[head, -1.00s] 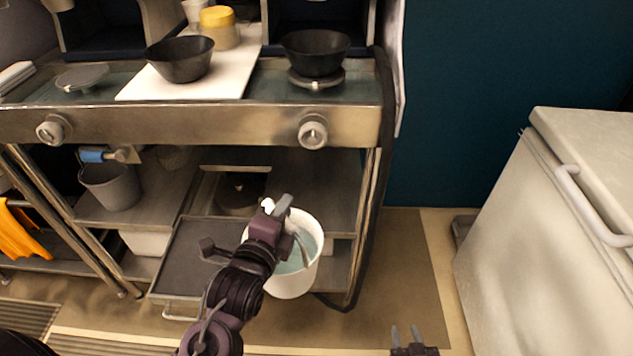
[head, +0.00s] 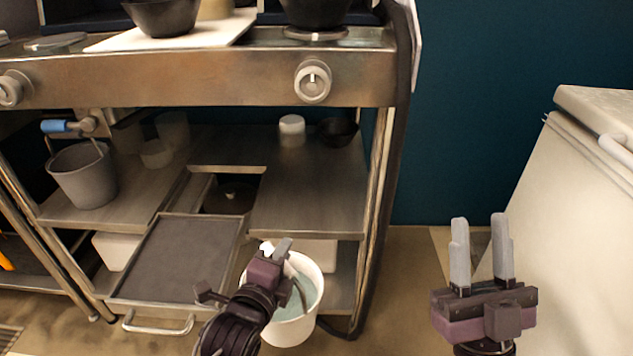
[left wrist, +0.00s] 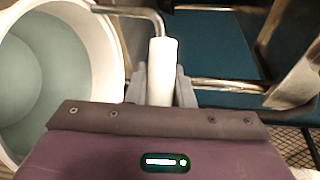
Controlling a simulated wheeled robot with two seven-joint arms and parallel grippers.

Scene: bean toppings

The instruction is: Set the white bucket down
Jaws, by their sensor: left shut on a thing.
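The white bucket (head: 309,318) hangs in front of the metal cart at the lower middle of the head view. It has a pale blue-green inside and looks roughly upright. My left gripper (head: 274,248) is shut on the white grip of its handle, and the left wrist view shows this grip (left wrist: 162,72) between the fingers. The bucket's rim (left wrist: 116,65) is at the left of that view. Whether its base touches the floor is hidden. My right gripper (head: 481,250) is open and empty, pointing up at the lower right of the head view.
The cart's lower shelf (head: 310,200) holds a white cup (head: 291,130) and a black bowl (head: 337,131). A grey bucket (head: 84,175) stands at left. A dark tray (head: 172,257) sticks out beside the white bucket. A white chest (head: 575,215) stands at right, with floor between.

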